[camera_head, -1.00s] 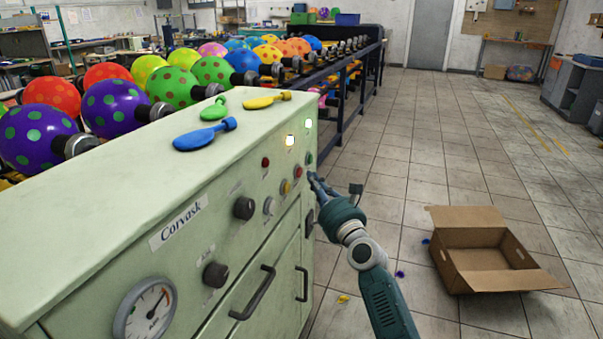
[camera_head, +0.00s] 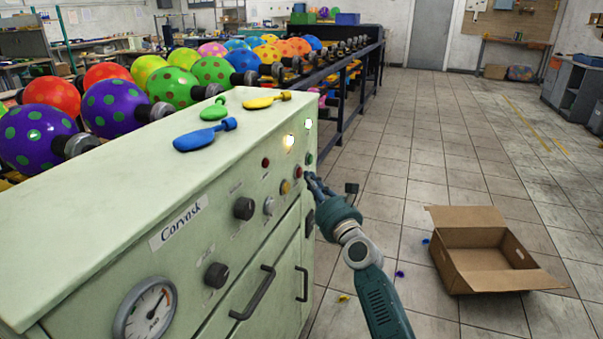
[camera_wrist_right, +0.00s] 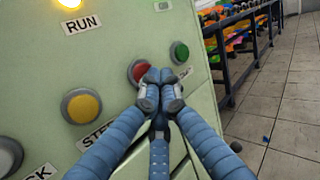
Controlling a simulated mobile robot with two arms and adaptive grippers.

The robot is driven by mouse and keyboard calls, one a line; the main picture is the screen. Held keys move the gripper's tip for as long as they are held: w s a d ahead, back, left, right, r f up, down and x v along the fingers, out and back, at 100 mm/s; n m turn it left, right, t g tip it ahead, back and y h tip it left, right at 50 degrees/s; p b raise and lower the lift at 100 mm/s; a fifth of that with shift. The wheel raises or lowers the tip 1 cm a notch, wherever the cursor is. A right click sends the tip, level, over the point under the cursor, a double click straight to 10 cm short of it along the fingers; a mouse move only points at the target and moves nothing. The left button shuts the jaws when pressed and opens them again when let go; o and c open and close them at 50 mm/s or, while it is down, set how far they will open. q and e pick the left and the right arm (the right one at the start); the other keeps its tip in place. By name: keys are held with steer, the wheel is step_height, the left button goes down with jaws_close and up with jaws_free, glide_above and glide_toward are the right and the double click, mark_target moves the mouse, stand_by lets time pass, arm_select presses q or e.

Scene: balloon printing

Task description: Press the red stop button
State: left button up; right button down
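The red stop button (camera_head: 298,171) is a round knob in a grey ring on the right part of the pale green cabinet front. It also shows in the right wrist view (camera_wrist_right: 139,71), partly covered by my fingertips. My right gripper (camera_head: 311,178) is at the button from the right. In the right wrist view its blue fingers have their tips together (camera_wrist_right: 160,82), just over the button's right side, with nothing seen between them. I cannot tell whether they touch the button. My left gripper is not in view.
A green button (camera_wrist_right: 179,52) is right of the red one, and a yellow button (camera_wrist_right: 82,106) is lower left. A lit lamp (camera_wrist_right: 69,3) is above the RUN label. Flat balloons lie on the cabinet top (camera_head: 110,207). An open cardboard box (camera_head: 470,240) stands on the floor.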

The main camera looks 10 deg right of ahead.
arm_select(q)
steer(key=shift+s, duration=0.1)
arm_select(e)
steer(key=shift+w+a, duration=0.1)
steer(key=shift+a, duration=0.05)
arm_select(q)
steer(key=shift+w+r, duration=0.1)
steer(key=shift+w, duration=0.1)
arm_select(e)
steer(key=shift+w+a, duration=0.1)
steer(key=shift+a, duration=0.05)
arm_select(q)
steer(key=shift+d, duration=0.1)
arm_select(e)
steer(key=shift+w+a, duration=0.1)
steer(key=shift+a, duration=0.1)
steer(key=shift+d, duration=0.1)
stand_by(0.3)
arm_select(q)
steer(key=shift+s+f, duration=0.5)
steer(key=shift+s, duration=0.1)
arm_select(e)
steer(key=shift+s+d, duration=0.55)
steer(key=shift+d, duration=0.15)
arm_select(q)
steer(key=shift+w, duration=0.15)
arm_select(e)
steer(key=shift+d, duration=0.1)
